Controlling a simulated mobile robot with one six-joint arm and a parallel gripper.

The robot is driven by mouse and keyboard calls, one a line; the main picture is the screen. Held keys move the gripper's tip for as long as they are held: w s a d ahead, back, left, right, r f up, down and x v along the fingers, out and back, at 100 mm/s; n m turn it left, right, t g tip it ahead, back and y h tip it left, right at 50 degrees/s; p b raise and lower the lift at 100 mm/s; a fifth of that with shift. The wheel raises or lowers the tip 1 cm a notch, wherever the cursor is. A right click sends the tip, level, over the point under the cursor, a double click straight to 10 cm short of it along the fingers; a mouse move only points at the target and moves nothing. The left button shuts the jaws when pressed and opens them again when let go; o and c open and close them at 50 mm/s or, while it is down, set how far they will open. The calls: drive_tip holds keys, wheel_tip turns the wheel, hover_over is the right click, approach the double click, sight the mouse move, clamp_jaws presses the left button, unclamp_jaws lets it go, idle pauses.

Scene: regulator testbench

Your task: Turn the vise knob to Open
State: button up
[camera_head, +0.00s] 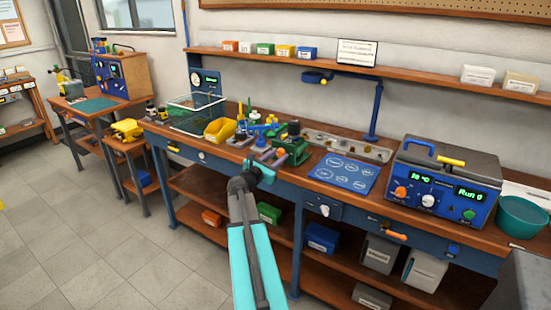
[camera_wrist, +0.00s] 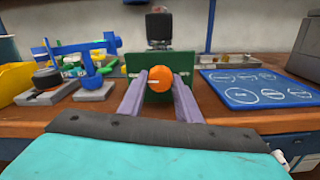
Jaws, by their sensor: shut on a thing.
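The vise is a green block (camera_wrist: 115,72) on the workbench, also seen in the head view (camera_head: 293,147). Its round orange knob (camera_wrist: 160,78) faces me, with a short pale mark on its left side. My gripper (camera_wrist: 160,82) has its two grey-purple fingers on either side of the knob and is shut on it. No label reading Open is legible.
A blue mat with white circles (camera_wrist: 258,88) lies right of the vise. A blue-armed device (camera_wrist: 85,55) and a yellow bin (camera_head: 219,130) stand to the left. A control box (camera_head: 445,180) sits further right. The bench front (camera_head: 330,205) carries knobs and an orange handle.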

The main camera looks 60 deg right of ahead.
drive_tip(key=shift+d+r, duration=0.1)
drive_tip(key=shift+r, duration=0.05)
drive_tip(key=o, duration=1.1)
drive_tip(key=shift+c, duration=0.2)
drive_tip(key=a+b, duration=0.2)
drive_tip(key=a, duration=1.2)
